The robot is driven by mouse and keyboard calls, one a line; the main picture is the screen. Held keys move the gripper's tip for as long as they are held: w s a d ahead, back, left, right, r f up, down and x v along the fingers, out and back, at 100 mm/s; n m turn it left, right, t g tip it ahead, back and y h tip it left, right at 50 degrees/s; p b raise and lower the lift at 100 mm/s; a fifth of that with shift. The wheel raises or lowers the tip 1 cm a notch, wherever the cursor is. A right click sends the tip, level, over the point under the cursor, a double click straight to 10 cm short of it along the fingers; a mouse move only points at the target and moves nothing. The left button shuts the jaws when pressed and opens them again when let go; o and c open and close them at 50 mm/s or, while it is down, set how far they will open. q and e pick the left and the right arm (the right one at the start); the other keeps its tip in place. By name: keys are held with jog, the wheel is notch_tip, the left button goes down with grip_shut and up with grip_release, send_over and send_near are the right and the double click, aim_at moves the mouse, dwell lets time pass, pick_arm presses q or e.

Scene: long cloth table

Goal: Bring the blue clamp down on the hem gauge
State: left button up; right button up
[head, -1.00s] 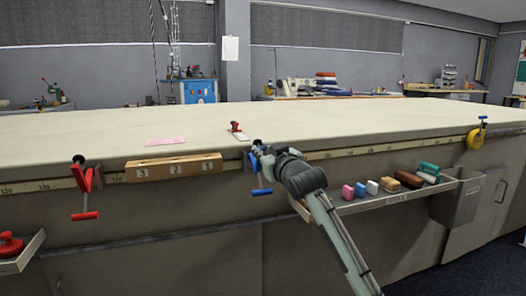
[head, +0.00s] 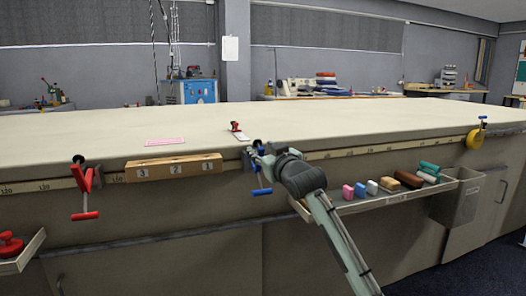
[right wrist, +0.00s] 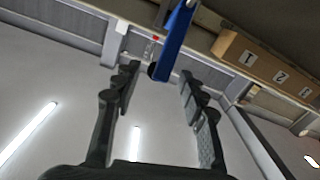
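The blue clamp (head: 262,182) hangs at the front edge of the table, with its handle bar below the edge. My right gripper (head: 257,152) is at its upper part and hides some of it. In the right wrist view the blue clamp (right wrist: 174,42) reaches between the open fingertips of the right gripper (right wrist: 158,75), with gaps on both sides. What looks like the hem gauge (head: 241,137), a pale strip with a red piece, lies on the tabletop just behind the clamp. My left gripper is not in view.
A wooden block numbered 1 to 3 (head: 173,168) is on the table front left of the blue clamp. A red clamp (head: 84,190) is farther left. A tray (head: 396,198) of coloured blocks is right of my arm. A pink piece (head: 165,142) lies on the table.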

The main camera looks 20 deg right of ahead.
jog(key=o, duration=0.9)
jog(key=shift+c, duration=0.2)
jog(key=s, duration=1.2)
jog(key=shift+d, duration=0.35)
